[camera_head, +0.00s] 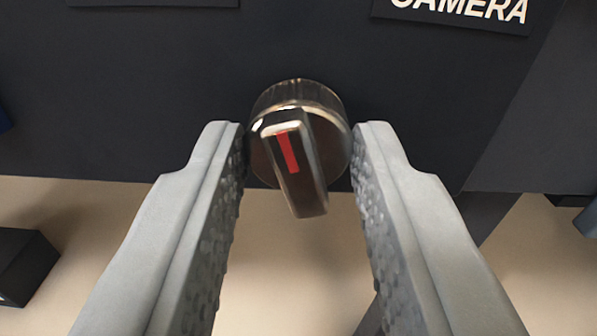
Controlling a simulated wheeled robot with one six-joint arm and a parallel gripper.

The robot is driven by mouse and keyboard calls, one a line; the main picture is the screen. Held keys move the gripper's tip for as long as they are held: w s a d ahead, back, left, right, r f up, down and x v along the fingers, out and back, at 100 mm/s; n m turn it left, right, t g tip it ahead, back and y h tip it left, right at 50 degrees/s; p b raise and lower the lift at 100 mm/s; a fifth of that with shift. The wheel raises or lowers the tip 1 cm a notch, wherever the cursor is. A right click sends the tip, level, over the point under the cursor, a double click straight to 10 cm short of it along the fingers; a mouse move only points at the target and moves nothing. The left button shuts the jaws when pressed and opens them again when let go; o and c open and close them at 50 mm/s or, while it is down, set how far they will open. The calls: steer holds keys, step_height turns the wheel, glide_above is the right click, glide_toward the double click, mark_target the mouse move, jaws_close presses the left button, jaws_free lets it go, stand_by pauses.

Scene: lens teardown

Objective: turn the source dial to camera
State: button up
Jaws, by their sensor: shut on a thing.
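The source dial (317,150) is a dark, ribbed round knob with a raised bar handle and a red mark on the bar. It sits on a dark panel (180,90). The red-marked end of the bar points up and slightly left. A plate with the word CAMERA (460,10) is up and to the right of the dial, cut by the top edge. My gripper (298,150) has one finger on each side of the dial and is shut on its round rim. The dial's underside is hidden.
Another dark plate (150,2) is cut off at the top left; no lettering shows on it. A black block (22,265) lies at the lower left on the beige surface (110,240). Blue things are partly visible at the left and right edges.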

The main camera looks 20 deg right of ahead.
steer(key=m, duration=0.4)
steer(key=shift+m, duration=2.8)
steer(key=o, duration=1)
steer(key=shift+c, duration=0.2)
steer(key=v, duration=1.7)
steer(key=shift+s, duration=0.25)
steer(key=shift+a+r, duration=0.1)
